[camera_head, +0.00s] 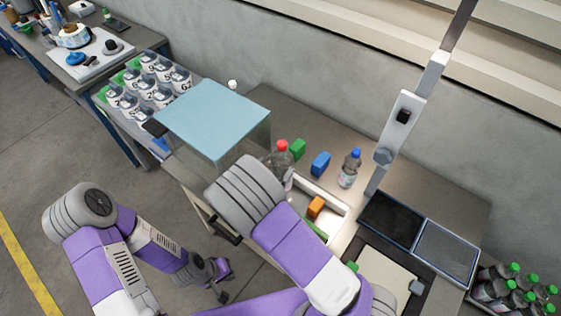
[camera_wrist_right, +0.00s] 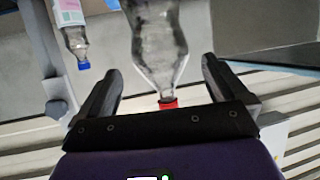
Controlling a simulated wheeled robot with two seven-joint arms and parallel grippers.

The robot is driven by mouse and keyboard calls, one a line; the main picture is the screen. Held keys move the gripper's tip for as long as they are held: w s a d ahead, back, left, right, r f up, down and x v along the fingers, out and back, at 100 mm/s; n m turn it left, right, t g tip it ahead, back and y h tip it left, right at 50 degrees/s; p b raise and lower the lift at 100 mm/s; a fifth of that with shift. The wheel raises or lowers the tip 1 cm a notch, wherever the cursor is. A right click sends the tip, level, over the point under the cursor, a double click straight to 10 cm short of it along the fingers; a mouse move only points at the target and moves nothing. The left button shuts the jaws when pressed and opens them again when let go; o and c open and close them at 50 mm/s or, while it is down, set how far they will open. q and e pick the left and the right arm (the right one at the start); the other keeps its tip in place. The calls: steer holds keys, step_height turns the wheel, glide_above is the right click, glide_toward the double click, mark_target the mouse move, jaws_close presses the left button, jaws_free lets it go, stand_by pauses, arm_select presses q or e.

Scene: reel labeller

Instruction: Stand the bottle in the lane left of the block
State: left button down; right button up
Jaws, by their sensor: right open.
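A clear bottle with a red cap (camera_head: 282,158) stands upright on the bench, partly hidden by my right arm. A clear bottle with a blue cap (camera_head: 349,170) stands further right. A green block (camera_head: 297,149) and a blue block (camera_head: 320,164) sit between the two bottles. An orange block (camera_head: 316,207) is nearer, in a white-edged tray (camera_head: 336,216). In the right wrist view my right gripper (camera_wrist_right: 161,66) is open, with the red-capped bottle (camera_wrist_right: 158,45) between its fingers; contact is unclear. My left gripper (camera_head: 222,284) is low at the left, its jaws too small to judge.
A box with a pale blue top (camera_head: 212,118) stands left of the red-capped bottle. A post with a switch box (camera_head: 403,118) rises at the right, beside a dark panel (camera_head: 391,219). Labelled jars (camera_head: 150,85) stand at left, green-capped bottles (camera_head: 500,285) at lower right.

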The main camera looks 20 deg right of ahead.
steer(key=v, duration=0.5)
steer(key=shift+s, duration=0.1)
stand_by(0.4)
